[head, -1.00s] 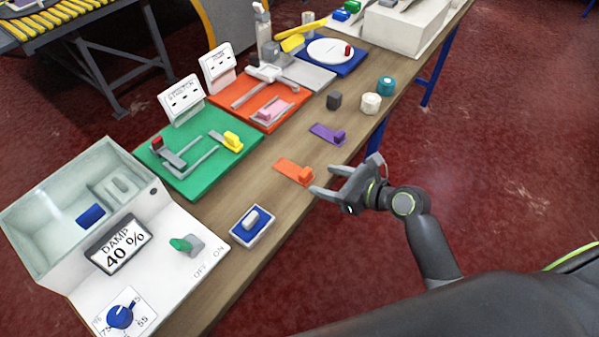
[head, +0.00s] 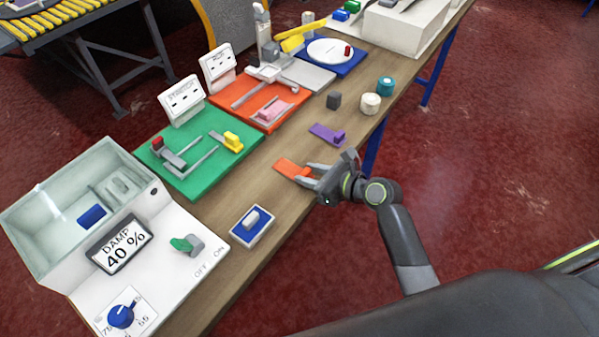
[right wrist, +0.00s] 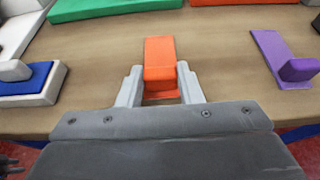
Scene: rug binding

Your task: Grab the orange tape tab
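The orange tape tab (head: 292,169) lies on the wooden table near its front edge, a flat strip with a raised block at the near end. In the right wrist view the tab (right wrist: 159,62) stands between the two fingers of my right gripper (right wrist: 159,84). The fingers are apart, one on each side of the orange block, with a small gap visible beside it. In the head view my right gripper (head: 305,174) reaches in from the right at table height, and its fingers partly hide the block. My left gripper is not in view.
A purple tab (head: 327,133) lies behind the orange one. A blue and white pad (head: 251,226) is to the left. A green board (head: 190,179) and an orange-red board (head: 240,112) lie farther back. White and teal rolls stand at the right edge.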

